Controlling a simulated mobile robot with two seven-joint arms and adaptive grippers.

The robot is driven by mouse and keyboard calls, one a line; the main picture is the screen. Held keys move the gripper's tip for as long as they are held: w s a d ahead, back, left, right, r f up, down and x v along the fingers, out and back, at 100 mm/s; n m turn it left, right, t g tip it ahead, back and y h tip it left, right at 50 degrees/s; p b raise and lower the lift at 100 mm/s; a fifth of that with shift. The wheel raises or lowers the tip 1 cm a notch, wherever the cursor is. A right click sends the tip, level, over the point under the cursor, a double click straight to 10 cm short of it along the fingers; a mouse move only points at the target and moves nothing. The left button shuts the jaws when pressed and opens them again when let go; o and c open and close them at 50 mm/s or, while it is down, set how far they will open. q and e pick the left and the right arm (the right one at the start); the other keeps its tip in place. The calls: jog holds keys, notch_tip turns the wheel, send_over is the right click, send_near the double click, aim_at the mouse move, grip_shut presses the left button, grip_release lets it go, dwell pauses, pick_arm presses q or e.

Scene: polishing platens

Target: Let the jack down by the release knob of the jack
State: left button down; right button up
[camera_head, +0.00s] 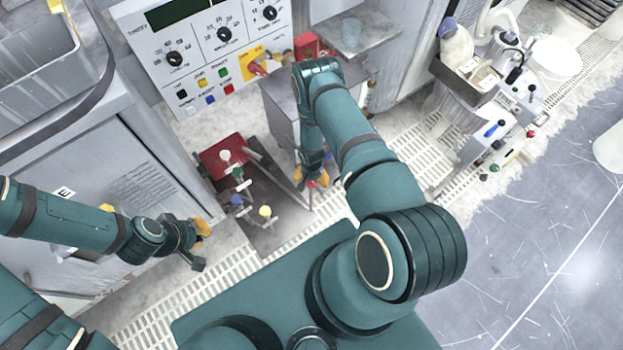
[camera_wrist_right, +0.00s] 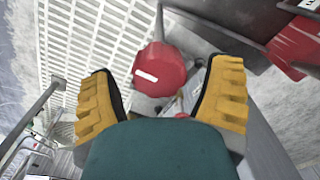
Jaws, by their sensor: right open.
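In the right wrist view a red knob (camera_wrist_right: 160,70) with a white mark sits between the two yellow finger pads of my right gripper (camera_wrist_right: 162,100). The gripper is open, with a gap to each side of the knob. In the head view my right gripper (camera_head: 314,178) points down beside the jack (camera_head: 270,222), a low grey body with a red part at its far end. The arm partly hides this spot. My left gripper (camera_head: 201,245) is open and empty, left of the jack.
A control panel (camera_head: 215,50) with dials is behind. A grey cabinet (camera_head: 120,165) stands at the left. Pale floor grating (camera_head: 405,145) lies to the right; a cluttered bench unit (camera_head: 500,90) is farther right.

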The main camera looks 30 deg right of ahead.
jog(key=c, duration=1.2)
jog(key=n, duration=0.5)
jog(key=shift+a+n, duration=0.1)
jog(key=shift+n, duration=0.2)
jog(key=shift+a+n, duration=0.1)
jog(key=shift+n, duration=2.2)
